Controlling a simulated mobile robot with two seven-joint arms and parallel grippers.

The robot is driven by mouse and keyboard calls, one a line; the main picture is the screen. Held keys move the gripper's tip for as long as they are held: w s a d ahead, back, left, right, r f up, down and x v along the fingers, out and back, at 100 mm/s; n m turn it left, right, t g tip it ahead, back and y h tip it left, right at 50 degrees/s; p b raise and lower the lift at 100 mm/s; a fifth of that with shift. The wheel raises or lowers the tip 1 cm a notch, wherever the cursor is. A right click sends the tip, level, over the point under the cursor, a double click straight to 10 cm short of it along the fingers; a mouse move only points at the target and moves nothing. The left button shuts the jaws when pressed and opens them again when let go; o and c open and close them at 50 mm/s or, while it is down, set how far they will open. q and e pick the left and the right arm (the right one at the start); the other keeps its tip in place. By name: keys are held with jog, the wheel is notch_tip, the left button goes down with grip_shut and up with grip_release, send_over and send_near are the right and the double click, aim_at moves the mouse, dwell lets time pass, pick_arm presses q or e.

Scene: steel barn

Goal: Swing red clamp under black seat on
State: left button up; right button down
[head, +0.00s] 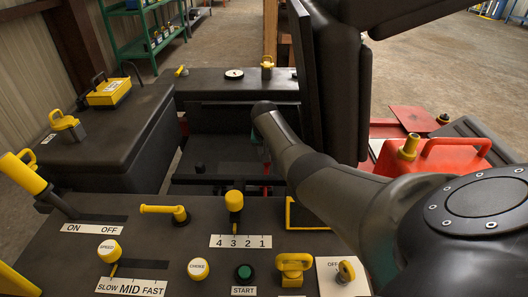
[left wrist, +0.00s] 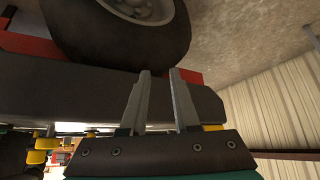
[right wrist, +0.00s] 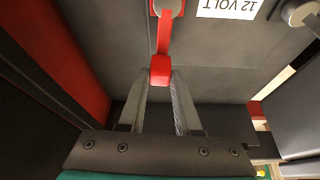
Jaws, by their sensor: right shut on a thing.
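The red clamp (right wrist: 163,38) shows in the right wrist view as a red lever hanging from a round grey pivot. My right gripper (right wrist: 160,76) is shut on its red end knob. In the head view my right arm reaches down beside the raised black seat (head: 338,85), and its gripper is mostly hidden behind the arm. My left gripper (left wrist: 160,73) is open and empty in the left wrist view, near a dark beam and a tyre. It is not seen in the head view.
A white "12 VOLT" label (right wrist: 228,8) is on the dark panel beside the clamp. A control panel with yellow levers and knobs (head: 235,200) lies in front. A red can (head: 435,157) stands at right. A tyre (left wrist: 120,35) is above my left gripper.

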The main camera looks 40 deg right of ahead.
aim_at(265, 171)
pick_arm(q)
jog(key=shift+s+a+r+g+y+p, duration=0.2)
jog(key=shift+s+a+g+y+p, duration=0.1)
jog(key=shift+s+a+g, duration=0.35)
jog(key=shift+s+a+r+g+y+p, duration=0.2)
jog(key=shift+s+a+g, duration=0.25)
jog(key=shift+s+a, duration=0.3)
pick_arm(e)
jog(key=shift+w+a+n, duration=0.2)
jog(key=shift+a+n, duration=0.05)
jog(key=shift+n, duration=0.45)
jog(key=c, duration=0.6)
grip_release()
jog(key=shift+r, duration=0.1)
